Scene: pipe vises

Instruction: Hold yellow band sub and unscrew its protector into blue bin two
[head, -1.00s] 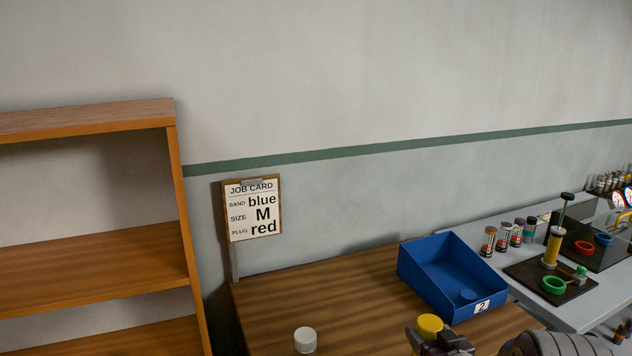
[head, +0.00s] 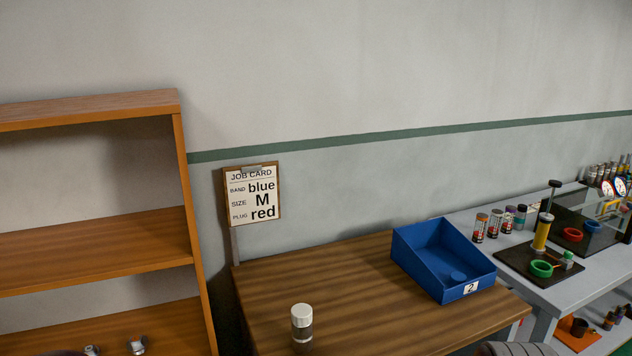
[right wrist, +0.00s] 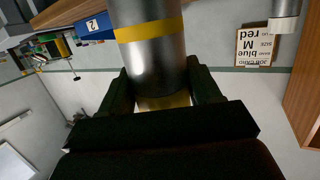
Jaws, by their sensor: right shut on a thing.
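The yellow band sub (right wrist: 150,65) is a silver cylinder with a yellow band across it in the right wrist view. My right gripper (right wrist: 158,85) is shut on it, one finger on each side. A yellowish part (right wrist: 163,102) shows between the fingers at its near end; I cannot tell if it is the protector. The sub's far end is cut off by the picture edge. Blue bin two (head: 468,290), labelled 2, stands on the wooden table and also shows in the right wrist view (right wrist: 95,30). My left gripper is not in view.
A white-capped silver sub (head: 302,324) stands upright on the wooden table (head: 350,290). A job card (head: 252,195) stands behind it. A wooden shelf (head: 95,230) is at left. A grey bench (head: 575,290) with coloured rings and several small bottles is at right.

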